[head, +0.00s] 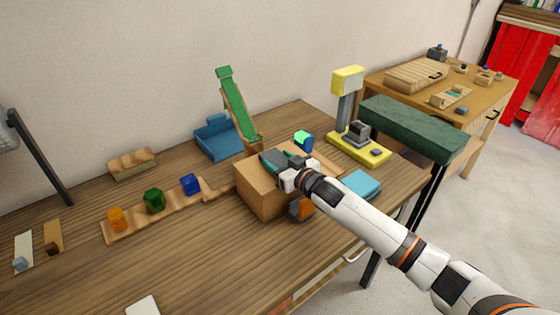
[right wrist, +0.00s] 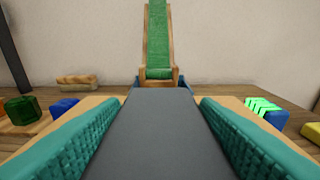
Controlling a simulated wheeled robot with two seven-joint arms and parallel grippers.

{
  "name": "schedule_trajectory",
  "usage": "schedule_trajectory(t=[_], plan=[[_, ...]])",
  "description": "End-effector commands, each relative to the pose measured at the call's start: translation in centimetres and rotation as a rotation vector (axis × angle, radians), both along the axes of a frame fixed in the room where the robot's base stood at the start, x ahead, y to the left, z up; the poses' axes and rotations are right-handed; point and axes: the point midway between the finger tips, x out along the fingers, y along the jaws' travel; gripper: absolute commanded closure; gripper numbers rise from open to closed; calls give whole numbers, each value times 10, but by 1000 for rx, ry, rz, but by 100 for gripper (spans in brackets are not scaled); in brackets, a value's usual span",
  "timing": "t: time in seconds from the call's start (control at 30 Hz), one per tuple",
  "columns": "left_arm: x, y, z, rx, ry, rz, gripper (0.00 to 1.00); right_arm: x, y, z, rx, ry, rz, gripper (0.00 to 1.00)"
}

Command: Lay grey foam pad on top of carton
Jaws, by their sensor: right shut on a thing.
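The brown carton (head: 262,198) stands on the wooden table, in the middle of the head view. My right gripper (head: 280,160) is over its top. In the right wrist view, the two teal finger pads are shut on the sides of the flat grey foam pad (right wrist: 160,135). The foam pad lies level, with the carton's tan top (right wrist: 255,110) showing on both sides beyond the fingers. I cannot tell whether the pad touches the carton, as its underside is hidden. In the head view the fingers mostly hide the pad. My left gripper is not in view.
A green ramp (head: 236,100) and blue tray (head: 217,140) stand behind the carton. A yellow stand (head: 358,148) and light-blue block (head: 361,185) are to the right. A wooden strip with orange, green (head: 154,200) and blue pieces lies left. The front-left table is mostly clear.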

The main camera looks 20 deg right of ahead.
Motion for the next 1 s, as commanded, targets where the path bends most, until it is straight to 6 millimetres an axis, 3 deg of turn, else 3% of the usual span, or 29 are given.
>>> schedule_trajectory(t=[0.2,0.23,0.37,0.7,0.87,1.0], plan=[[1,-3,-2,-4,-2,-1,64,0,0,-4,1,1,0,66],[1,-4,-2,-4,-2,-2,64,0,0,-3,1,0,0,41],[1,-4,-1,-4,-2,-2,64,0,0,-3,0,1,0,22],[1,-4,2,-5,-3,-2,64,0,0,3,-1,0,0,22],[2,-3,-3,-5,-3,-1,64,-21,-7,1,-1,3,0,22],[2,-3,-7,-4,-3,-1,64,-49,-17,4,-2,3,0,22]])
